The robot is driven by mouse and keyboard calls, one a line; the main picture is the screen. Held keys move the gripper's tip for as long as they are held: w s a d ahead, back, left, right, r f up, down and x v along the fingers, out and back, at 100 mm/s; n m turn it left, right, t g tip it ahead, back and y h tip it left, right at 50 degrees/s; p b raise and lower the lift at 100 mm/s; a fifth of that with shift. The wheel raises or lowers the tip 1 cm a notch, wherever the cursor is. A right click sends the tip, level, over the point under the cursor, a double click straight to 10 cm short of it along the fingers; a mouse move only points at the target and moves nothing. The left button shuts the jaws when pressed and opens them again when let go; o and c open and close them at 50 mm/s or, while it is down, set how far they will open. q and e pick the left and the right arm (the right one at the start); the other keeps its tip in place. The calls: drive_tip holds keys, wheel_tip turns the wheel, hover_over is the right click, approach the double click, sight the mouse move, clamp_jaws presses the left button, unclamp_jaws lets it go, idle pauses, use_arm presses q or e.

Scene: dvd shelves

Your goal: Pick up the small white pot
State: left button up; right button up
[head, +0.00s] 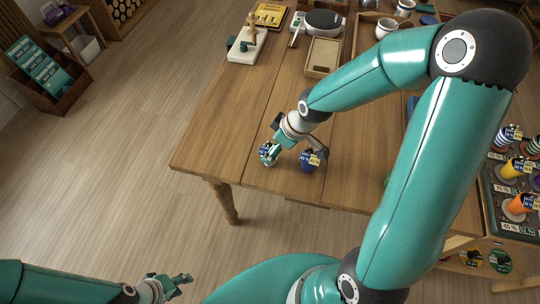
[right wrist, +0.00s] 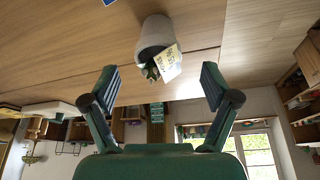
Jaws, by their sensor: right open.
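In the right wrist view, which is upside down, a small greyish-white pot (right wrist: 156,34) with a little green and a pale printed tag stands on the wooden table (right wrist: 60,60). It lies in line with the gap between the fingers of my right gripper (right wrist: 160,84). These fingers are spread and empty, touching nothing I can see. In the head view my right gripper (head: 291,152) is low over the table's near left part, by two small blue-tagged things; I cannot make out the pot there. My left gripper (head: 180,281) is away from the table at the lower left; its opening is unclear.
A dark blue round thing (head: 309,161) with a tag sits by my right gripper. White containers (head: 386,28), a tray (head: 322,56) and a white board (head: 247,45) are farther back. A rack of tagged coloured items (head: 516,168) is right. The table's left-middle is clear.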

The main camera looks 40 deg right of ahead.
drive_tip(key=b+x, duration=0.1)
drive_tip(key=x, duration=0.3)
drive_tip(key=shift+d+f, duration=0.1)
drive_tip(key=shift+f, duration=0.2)
drive_tip(key=shift+w+f+b, duration=0.25)
drive_tip(key=shift+f+b, duration=0.05)
drive_tip(key=shift+f, duration=0.05)
drive_tip(key=shift+r, duration=0.1)
drive_tip(key=c, duration=1.4)
